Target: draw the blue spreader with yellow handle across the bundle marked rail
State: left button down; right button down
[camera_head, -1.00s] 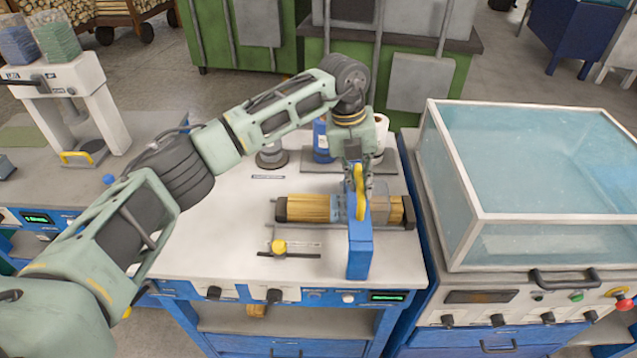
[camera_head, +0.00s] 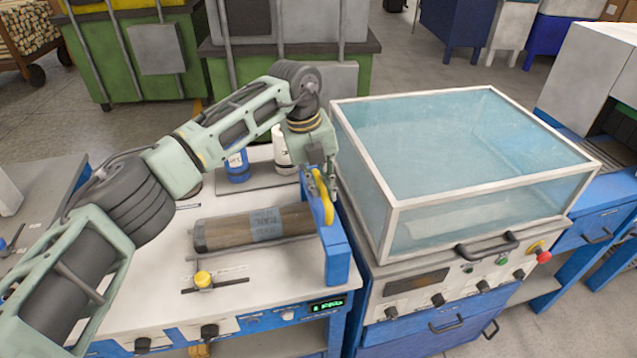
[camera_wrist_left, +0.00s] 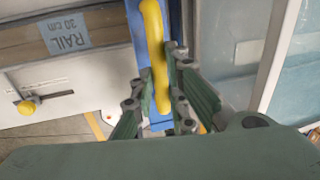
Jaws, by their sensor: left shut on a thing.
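The blue spreader (camera_head: 338,255) with its yellow handle (camera_head: 322,197) is at the right end of the bundle. My left gripper (camera_head: 326,185) is shut on the yellow handle, which also runs between its fingers (camera_wrist_left: 160,92) in the left wrist view. The bundle (camera_head: 220,234) lies on the grey worktop, dark brown, with a pale blue label (camera_head: 265,224). In the left wrist view the label (camera_wrist_left: 66,33) reads "RAIL 30 cm". The spreader hides the bundle's right end, so I cannot tell whether they touch. My right gripper is out of view.
A glass-walled tank (camera_head: 390,204) stands close to the right of the spreader. A blue container (camera_head: 237,167) and a white container (camera_head: 283,152) stand behind the bundle. A yellow knob (camera_head: 203,279) on a thin bar lies in front of it. The worktop's front left is mostly clear.

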pick_arm(q)
jog(key=c, duration=1.8)
grip_release()
jog(key=shift+w+d+r, duration=0.1)
jog(key=shift+d, duration=0.2)
jog(key=shift+c, duration=0.2)
jog(key=shift+o, duration=0.5)
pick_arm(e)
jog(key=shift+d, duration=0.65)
pick_arm(q)
jog(key=shift+a+r, duration=0.15)
notch_tip(320, 180, up, 11)
jog(key=a, duration=0.2)
jog(key=shift+s+r, duration=0.2)
jog(key=shift+s, duration=0.1)
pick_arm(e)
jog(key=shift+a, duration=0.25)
